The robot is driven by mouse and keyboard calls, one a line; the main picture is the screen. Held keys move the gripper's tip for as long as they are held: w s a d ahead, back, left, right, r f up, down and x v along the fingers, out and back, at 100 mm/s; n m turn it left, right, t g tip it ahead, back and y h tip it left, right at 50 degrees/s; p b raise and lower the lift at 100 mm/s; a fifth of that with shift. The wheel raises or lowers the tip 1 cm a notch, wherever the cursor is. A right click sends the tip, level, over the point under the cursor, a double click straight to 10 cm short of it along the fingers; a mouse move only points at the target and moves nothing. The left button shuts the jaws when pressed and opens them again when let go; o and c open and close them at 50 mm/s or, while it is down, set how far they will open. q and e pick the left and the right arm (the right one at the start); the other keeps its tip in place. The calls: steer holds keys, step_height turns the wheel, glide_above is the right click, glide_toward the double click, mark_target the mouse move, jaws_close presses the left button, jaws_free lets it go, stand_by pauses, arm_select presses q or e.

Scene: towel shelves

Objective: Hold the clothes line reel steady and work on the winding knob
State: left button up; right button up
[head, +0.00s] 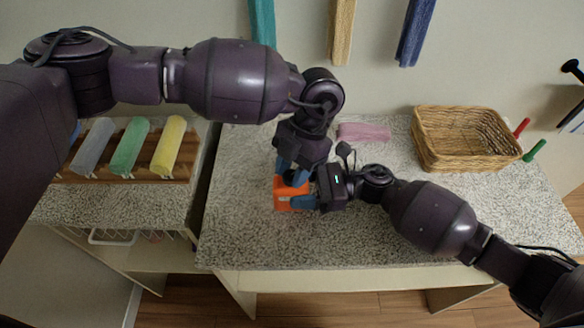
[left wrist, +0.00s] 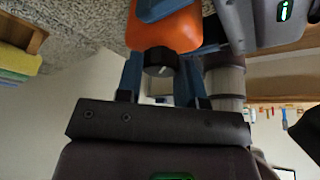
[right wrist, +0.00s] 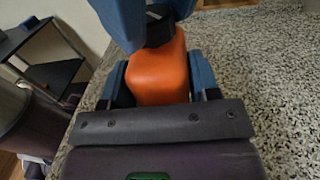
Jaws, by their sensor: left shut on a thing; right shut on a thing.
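The clothes line reel is an orange box (head: 289,196) on the speckled counter (head: 350,235), near its middle. My right gripper (head: 299,194) reaches in from the right and is shut on the reel's body, which shows between its blue fingers in the right wrist view (right wrist: 157,75). My left gripper (head: 293,170) comes down from above and is shut on the black winding knob (left wrist: 160,60) on top of the reel. The knob has a pale mark and is mostly hidden by the fingers in the head view.
A wicker basket (head: 470,161) stands at the back right. A pink folded towel (head: 363,132) lies behind the grippers. Rolled grey, green (head: 130,148) and yellow towels rest on a lower counter at left. Several towels hang on the wall. The counter's front is clear.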

arm_select(q)
steer(key=shift+s+d+m+t+y, duration=0.15)
steer(key=shift+m+t, duration=0.15)
steer(key=shift+m, duration=0.5)
steer(key=shift+m+t+y, duration=0.15)
steer(key=shift+m+t, duration=0.15)
steer(key=shift+m, duration=0.5)
steer(key=shift+s+d+m+t, duration=0.1)
steer(key=shift+m+t, duration=0.2)
steer(key=shift+m, duration=0.8)
steer(key=o, duration=0.9)
steer(key=shift+y, duration=0.3)
steer(key=shift+o, duration=0.2)
steer(key=v, duration=1.2)
